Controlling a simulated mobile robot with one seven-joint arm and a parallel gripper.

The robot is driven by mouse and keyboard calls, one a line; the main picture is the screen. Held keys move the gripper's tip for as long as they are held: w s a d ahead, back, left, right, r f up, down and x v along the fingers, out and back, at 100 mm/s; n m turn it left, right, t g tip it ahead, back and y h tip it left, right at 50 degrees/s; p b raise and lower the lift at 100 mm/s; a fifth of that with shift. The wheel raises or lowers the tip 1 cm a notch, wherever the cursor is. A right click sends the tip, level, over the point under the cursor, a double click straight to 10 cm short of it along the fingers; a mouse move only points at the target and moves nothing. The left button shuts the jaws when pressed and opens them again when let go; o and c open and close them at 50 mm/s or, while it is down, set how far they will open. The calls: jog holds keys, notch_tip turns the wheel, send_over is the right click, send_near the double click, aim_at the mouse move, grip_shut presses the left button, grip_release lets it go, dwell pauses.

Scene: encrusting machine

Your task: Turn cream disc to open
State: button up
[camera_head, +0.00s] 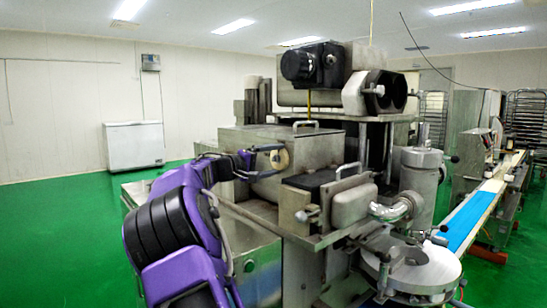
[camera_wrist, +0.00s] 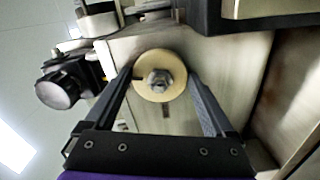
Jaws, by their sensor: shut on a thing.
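The cream disc (camera_wrist: 147,87) is a round, flat cream knob with a metal hub at its centre, mounted on a metal wall of the machine. In the head view the disc (camera_head: 279,159) shows small on the side of the metal box. My gripper (camera_wrist: 160,82) has one finger at the disc's left edge and one at its right edge, and it is shut on the disc. In the head view my gripper (camera_head: 277,157) reaches the disc from the left. A small dark notch shows at the disc's left side.
A metal box (camera_head: 240,144) with a handle on its lid stands behind the disc. A rounded metal housing (camera_head: 353,203) and a steel cylinder (camera_head: 421,175) stand to the right. A white freezer (camera_head: 134,145) stands far left, with clear green floor before it.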

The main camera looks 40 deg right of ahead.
jog(key=shift+r+n+p, duration=0.1)
jog(key=shift+n+p, duration=0.5)
jog(key=shift+n, duration=0.9)
jog(key=o, duration=1.1)
jog(key=a, duration=0.5)
jog(key=s+a+b, duration=0.1)
jog(key=a, duration=1.1)
jog(key=shift+s+a, duration=0.2)
